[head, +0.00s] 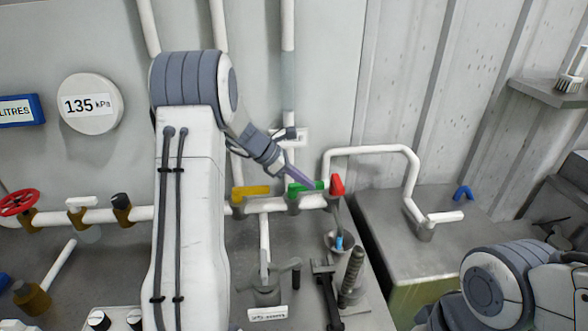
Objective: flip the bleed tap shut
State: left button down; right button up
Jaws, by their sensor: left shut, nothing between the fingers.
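A row of small taps sits on the white horizontal pipe: a yellow lever (251,191), a green lever (308,187) and a red lever (337,185). The red lever stands upright at the pipe's right end, above a small metal cup (333,240) with a blue tip. No label shows which is the bleed tap. My left gripper (312,185) is shut and empty, pointing down and right. Its fingertips overlap the green lever, just left of the red one; I cannot tell whether they touch. My right gripper is out of view; only its arm shows at lower right.
A red handwheel (18,202) and other taps lie on the pipe at left. Below stand a grey T-handle valve (268,285) and a ribbed post (351,277). A grey tank (390,225) with a bent white pipe is at right.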

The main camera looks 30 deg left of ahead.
aim_at(337, 189)
pick_arm(q)
jog(key=w+d, duration=0.1)
jog(key=w+d+f+p, duration=0.1)
jog(key=d, duration=0.1)
jog(key=w+d, duration=0.1)
jog(key=shift+d+f+p, duration=0.15)
jog(key=shift+d+p, duration=0.05)
jog(key=shift+p, duration=0.15)
